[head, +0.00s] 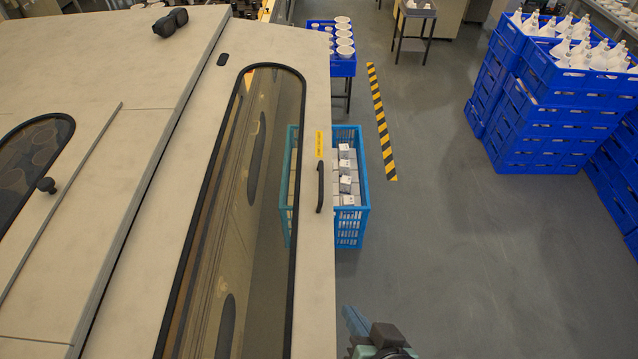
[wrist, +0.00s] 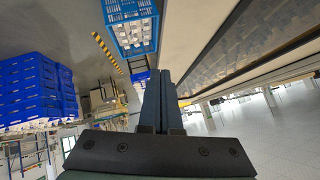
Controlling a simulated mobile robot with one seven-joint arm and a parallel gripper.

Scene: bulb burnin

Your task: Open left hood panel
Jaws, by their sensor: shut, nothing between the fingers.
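A large beige hood panel (head: 313,95) with a long dark-framed window fills the middle of the head view. A black bar handle (head: 320,187) sits near its right edge, below a yellow label (head: 319,144). Part of a crate shows through the glass; how far the panel is raised I cannot tell. My gripper (head: 352,316) is at the bottom, just right of the panel's edge and well below the handle in the picture. In the wrist view its fingers (wrist: 158,78) are together and empty. A beige panel edge (wrist: 205,40) runs along their right there.
A blue crate (head: 351,233) of small white boxes stands on the floor beside the panel. Tall stacks of blue crates (head: 552,130) with bulbs stand at right. A yellow-black floor stripe (head: 381,120) lies between. The grey floor (head: 470,260) at lower right is clear.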

